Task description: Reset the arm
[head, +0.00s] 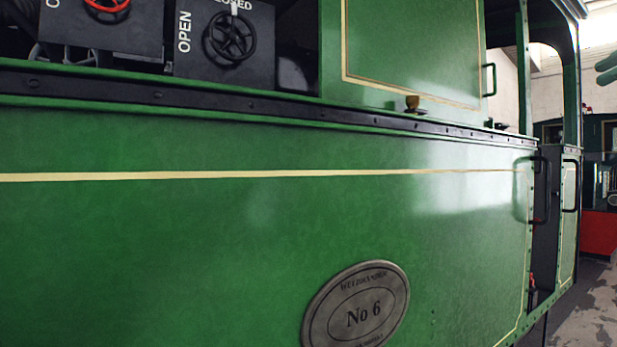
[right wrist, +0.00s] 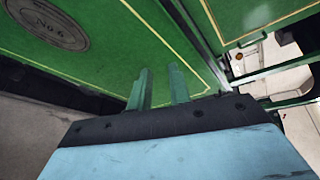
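My right gripper (head: 607,68) shows only as green finger ends at the upper right edge of the head view. In the right wrist view its two green fingers (right wrist: 159,70) stand apart with nothing between them, so it is open and empty. Behind them is the green tram side (right wrist: 115,45). I cannot tell how far the fingertips are from it. My left gripper is not in view.
The green tram side (head: 200,240) fills most of the head view, with an oval "No 6" plate (head: 357,305). A red handwheel (head: 107,5) and a black handwheel (head: 231,36) sit at upper left. Handrails (head: 541,190) flank the doorway. Floor (head: 595,310) shows at lower right.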

